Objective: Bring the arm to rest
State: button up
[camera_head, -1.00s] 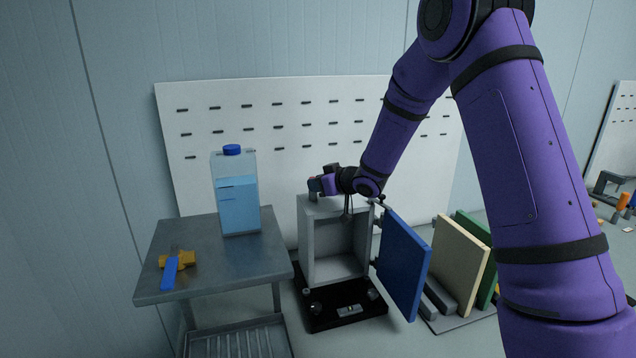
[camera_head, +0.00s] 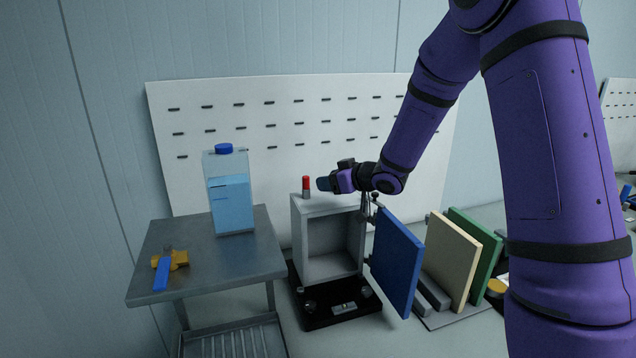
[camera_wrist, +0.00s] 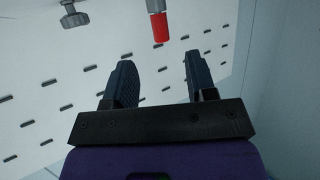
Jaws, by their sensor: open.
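My purple arm reaches in from the right in the head view. My gripper (camera_head: 322,184) is at the top of the grey cabinet (camera_head: 298,225), to the right of a small red-topped cylinder (camera_head: 306,183) that stands upright on the cabinet's top. In the wrist view my gripper (camera_wrist: 160,75) is open, with two dark fingers apart and nothing between them. The red cylinder (camera_wrist: 160,28) lies beyond the fingertips, apart from them. The cabinet's blue door (camera_head: 396,262) hangs open to the right.
A metal table (camera_head: 190,285) on the left holds a blue-capped bottle (camera_head: 230,200) and a blue and yellow tool (camera_head: 166,268). Cream (camera_head: 449,258) and green (camera_head: 477,250) panels stand right of the door. A white slotted board (camera_head: 270,130) stands behind.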

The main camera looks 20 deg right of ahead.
jog(key=s+d+r+m+h, duration=0.2)
jog(key=s+d+r+h, duration=0.15)
jog(key=s+r, duration=0.4)
jog(key=s+d+r+m+h, duration=0.2)
jog(key=s+d+r+h, duration=0.1)
jog(key=s+r+h, duration=0.4)
jog(key=s+a+m+g+y, duration=0.1)
jog(key=s+a+g, duration=0.1)
jog(key=s, duration=1.1)
jog(key=s+a+m+g+y, duration=0.1)
jog(key=s+g, duration=0.3)
jog(key=s, duration=0.9)
jog(key=shift+s+a+y, duration=0.25)
jog(key=shift+a+y, duration=0.3)
jog(key=shift+a, duration=0.1)
